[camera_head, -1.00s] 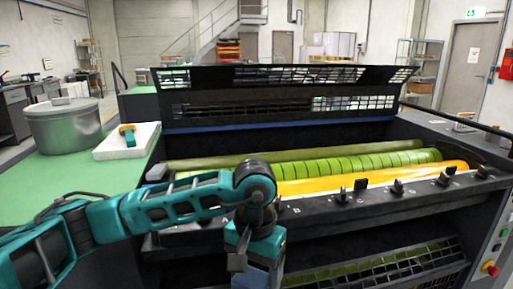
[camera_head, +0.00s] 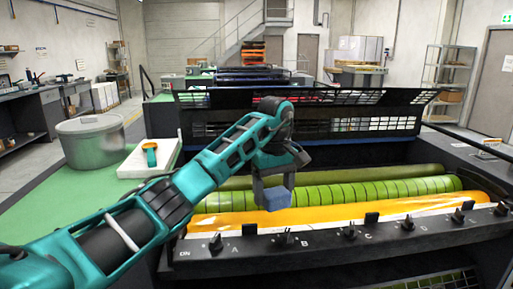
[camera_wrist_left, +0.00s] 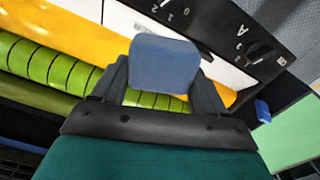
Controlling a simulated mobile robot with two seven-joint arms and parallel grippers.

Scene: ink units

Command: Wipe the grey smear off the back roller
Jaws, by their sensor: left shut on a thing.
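My left gripper (camera_head: 273,188) is shut on a blue pad (camera_head: 274,199) and holds it above the press rollers. In the left wrist view, the pad (camera_wrist_left: 165,64) sits between the two fingers of my left gripper (camera_wrist_left: 165,88). The back roller (camera_head: 390,173) is a plain olive-green cylinder behind a ribbed bright green roller (camera_head: 380,190). The left arm and gripper cover part of the rollers' left side. I cannot make out the grey smear on the back roller. My right gripper is out of view.
A yellow roller (camera_head: 340,211) lies in front, then a black rail with knobs (camera_head: 320,240). A black guard (camera_head: 360,125) stands behind the rollers. At left are a grey metal pot (camera_head: 90,143) and a white tray (camera_head: 132,168) holding a teal-handled tool (camera_head: 151,154).

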